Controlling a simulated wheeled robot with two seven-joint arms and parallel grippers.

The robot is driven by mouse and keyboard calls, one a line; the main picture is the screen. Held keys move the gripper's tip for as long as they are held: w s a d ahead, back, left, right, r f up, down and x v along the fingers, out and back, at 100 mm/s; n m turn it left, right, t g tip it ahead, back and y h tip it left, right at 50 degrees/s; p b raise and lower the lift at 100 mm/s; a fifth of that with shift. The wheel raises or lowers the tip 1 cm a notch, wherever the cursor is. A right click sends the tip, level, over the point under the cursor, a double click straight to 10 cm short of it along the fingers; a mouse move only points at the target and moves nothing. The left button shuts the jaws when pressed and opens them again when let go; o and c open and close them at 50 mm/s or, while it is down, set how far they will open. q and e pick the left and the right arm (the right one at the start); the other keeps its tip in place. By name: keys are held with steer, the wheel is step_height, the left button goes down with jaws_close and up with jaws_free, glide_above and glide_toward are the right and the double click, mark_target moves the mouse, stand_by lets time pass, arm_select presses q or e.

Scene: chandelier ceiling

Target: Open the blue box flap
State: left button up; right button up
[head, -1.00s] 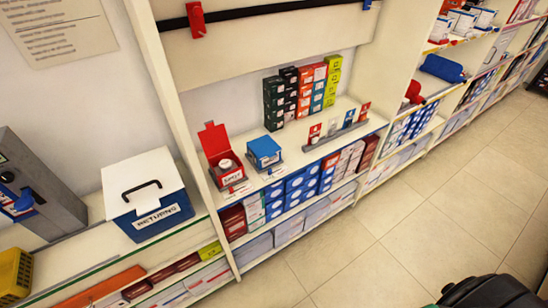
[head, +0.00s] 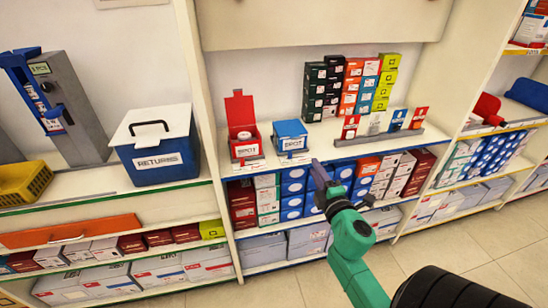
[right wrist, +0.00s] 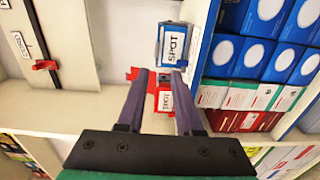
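The blue box (head: 290,137) sits on the middle shelf, beside and to the right of the red box (head: 242,128), whose flap stands up. The blue box's flap looks closed. My right gripper (head: 318,168) is in front of the shelf, to the right of and below the blue box. In the right wrist view, its two fingers are apart with nothing held between them (right wrist: 161,75). The blue box (right wrist: 173,45), labelled SPOT, shows beyond the fingertips, and the red box (right wrist: 163,100) shows partly between the fingers. My left gripper is not in view.
Stacks of small cartons (head: 350,85) stand behind and to the right. A low rack of small coloured cards (head: 380,130) stands right of the blue box. An upright shelf panel (head: 207,120) is to the left. A white-lidded RETURNS bin (head: 155,145) stands beyond it.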

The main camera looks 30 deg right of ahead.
steer(key=p, duration=0.2)
glide_toward(291, 129)
steer(key=x, duration=0.3)
steer(key=shift+b, duration=0.4)
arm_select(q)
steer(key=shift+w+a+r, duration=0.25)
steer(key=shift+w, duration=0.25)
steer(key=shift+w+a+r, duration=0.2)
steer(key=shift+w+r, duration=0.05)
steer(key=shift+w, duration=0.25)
arm_select(e)
jaws_close()
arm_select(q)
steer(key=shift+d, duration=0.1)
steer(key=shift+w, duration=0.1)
arm_select(e)
steer(key=shift+f, duration=0.1)
